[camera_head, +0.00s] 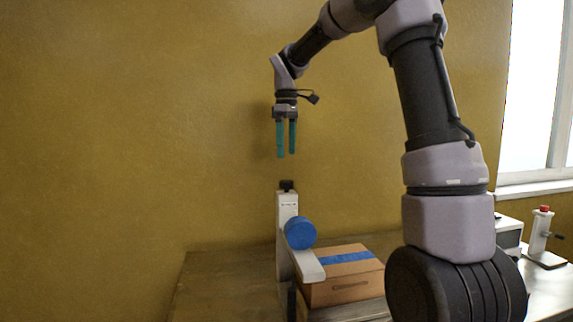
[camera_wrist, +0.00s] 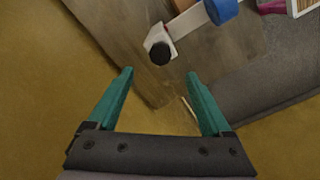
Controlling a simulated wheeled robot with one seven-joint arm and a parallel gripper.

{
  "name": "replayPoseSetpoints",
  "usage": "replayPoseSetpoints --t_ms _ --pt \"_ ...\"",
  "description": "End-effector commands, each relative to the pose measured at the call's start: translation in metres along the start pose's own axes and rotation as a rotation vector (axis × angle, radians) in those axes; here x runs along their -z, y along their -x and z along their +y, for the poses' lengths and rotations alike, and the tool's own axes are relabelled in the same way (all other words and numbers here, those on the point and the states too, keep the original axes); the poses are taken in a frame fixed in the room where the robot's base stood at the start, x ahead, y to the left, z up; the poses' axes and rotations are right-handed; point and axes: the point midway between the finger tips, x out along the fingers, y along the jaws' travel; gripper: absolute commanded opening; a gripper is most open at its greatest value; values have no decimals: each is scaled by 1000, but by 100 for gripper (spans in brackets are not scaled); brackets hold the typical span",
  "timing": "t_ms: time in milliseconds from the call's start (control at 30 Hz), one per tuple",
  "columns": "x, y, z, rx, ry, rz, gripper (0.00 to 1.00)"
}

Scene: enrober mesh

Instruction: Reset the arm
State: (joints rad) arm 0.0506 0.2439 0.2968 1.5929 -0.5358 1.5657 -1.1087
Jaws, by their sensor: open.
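My gripper (camera_head: 286,154) hangs from my raised arm in the head view, its two teal fingers pointing down. In the wrist view my gripper (camera_wrist: 160,80) has its fingers apart with nothing between them. Below it in the head view stands a white upright device (camera_head: 287,209) with a black knob on top and a blue roll (camera_head: 300,233) on its side. The gripper is above this device and apart from it. The wrist view also shows the device's black knob (camera_wrist: 161,53) and the blue roll (camera_wrist: 221,10).
A cardboard box (camera_head: 345,280) with blue tape sits beside the device on a wooden table (camera_head: 215,275). A white stand with a red top (camera_head: 543,228) is at the far right, near a window (camera_head: 535,90). The table's left part is clear. A yellow wall (camera_head: 120,130) stands behind.

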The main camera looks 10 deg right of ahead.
Motion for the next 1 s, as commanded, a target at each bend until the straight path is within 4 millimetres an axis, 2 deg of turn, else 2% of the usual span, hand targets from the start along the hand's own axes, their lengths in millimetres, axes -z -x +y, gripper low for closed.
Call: replayPoseSetpoints --t_ms 167,500,600,667,767,1000 --pt "0 15 0 1 -1 1 84" --pt "0 17 -1 0 -2 1 84" --pt "-7 22 -6 -12 -29 11 84" --pt "-15 27 -13 -27 -69 26 84" --pt "-39 38 -32 -61 -181 71 84" --pt "-110 50 -88 -114 -553 259 84"
